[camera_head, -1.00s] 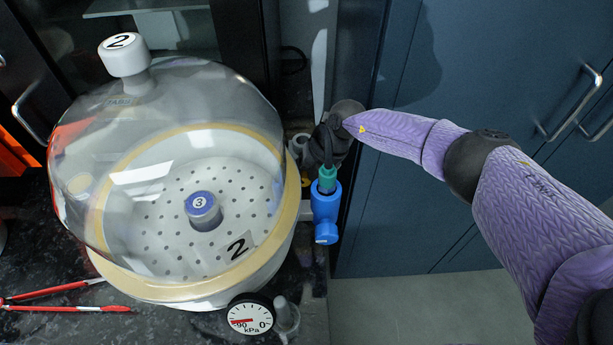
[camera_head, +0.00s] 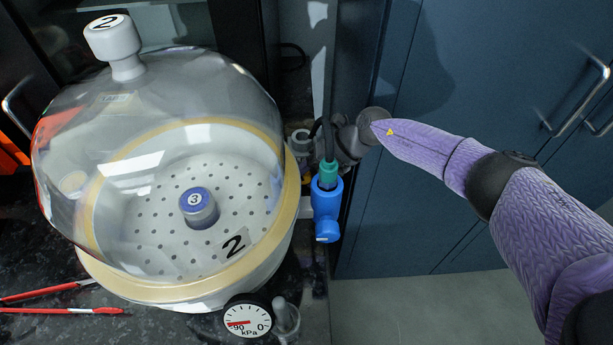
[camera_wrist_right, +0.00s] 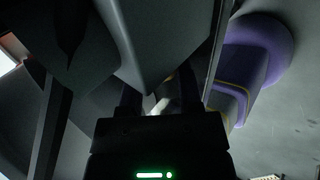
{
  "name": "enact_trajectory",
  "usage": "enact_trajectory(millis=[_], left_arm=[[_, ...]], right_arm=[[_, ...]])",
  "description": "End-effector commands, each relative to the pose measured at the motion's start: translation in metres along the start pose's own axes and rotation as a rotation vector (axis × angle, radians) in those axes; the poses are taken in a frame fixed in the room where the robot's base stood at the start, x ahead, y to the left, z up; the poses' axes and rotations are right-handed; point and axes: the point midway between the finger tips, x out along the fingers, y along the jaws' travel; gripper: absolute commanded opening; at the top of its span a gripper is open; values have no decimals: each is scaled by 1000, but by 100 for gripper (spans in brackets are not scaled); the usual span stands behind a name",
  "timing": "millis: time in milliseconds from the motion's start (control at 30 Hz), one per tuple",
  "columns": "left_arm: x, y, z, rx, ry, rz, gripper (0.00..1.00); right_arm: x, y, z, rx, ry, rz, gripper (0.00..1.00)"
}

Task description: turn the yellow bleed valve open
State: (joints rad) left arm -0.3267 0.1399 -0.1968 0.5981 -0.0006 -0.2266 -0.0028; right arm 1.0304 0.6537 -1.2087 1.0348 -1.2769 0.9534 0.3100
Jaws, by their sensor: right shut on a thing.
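The yellow bleed valve is not clearly seen in the head view; my right gripper (camera_head: 341,143) covers the place just beyond the blue valve. This gripper is dark and seen from above, at the right of the vacuum vessel's rim. In the right wrist view my gripper's fingers (camera_wrist_right: 160,100) are close together around a small pale piece (camera_wrist_right: 152,105), which seems to be the bleed valve's handle; its shape and turn cannot be told. A blue valve (camera_head: 327,212) with a green fitting (camera_head: 327,174) sits just below the gripper. My left gripper is not in view.
The white vessel with a clear dome (camera_head: 150,110) fills the left side. A pressure gauge (camera_head: 247,315) is at its front, its needle near 90. A black hose (camera_head: 320,130) runs close to my gripper. Blue cabinets (camera_head: 480,100) stand to the right.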

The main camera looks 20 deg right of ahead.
Motion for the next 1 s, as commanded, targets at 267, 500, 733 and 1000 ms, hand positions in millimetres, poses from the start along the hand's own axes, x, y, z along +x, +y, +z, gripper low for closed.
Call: enact_trajectory(millis=[267, 500, 733, 1000], left_arm=[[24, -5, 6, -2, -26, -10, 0], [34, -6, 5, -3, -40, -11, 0], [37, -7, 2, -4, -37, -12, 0], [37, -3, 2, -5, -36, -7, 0]], right_arm=[[4, -6, 0, 3, 0, 173, 0], [2, -6, 0, 2, 0, 262, 0], [1, -5, 0, 0, 0, 291, 0], [1, -5, 0, 1, 1, 292, 0]])
